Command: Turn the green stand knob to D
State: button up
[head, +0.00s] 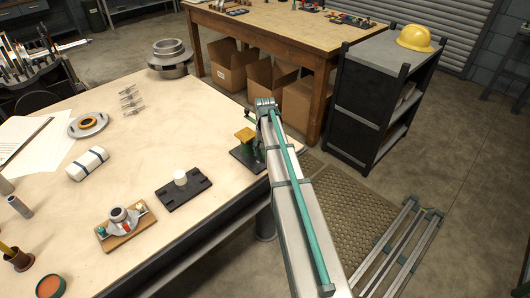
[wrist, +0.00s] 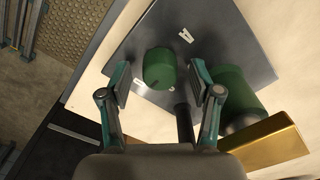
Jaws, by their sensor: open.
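The green stand knob (wrist: 160,68) stands on a dark square plate (wrist: 150,28) in the wrist view. A small dark mark shows near its lower edge. White letter labels lie on the plate; one by the knob looks like an A (wrist: 186,36), and I cannot read D anywhere. My gripper (wrist: 159,82) is open, with one finger on each side of the knob and visible gaps to it. In the head view the stand (head: 243,156) is at the table's right edge, and my arm hides the knob and most of my gripper.
A larger green cylinder (wrist: 232,98) and a brass-coloured block (wrist: 268,142) sit close by my right finger. On the table (head: 215,113), a black plate with a white knob (head: 180,178) and a wooden board (head: 127,234) stand to the left.

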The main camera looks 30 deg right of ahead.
notch_tip(320, 180, up, 12)
jog(key=shift+f, duration=0.2)
dwell(0.5)
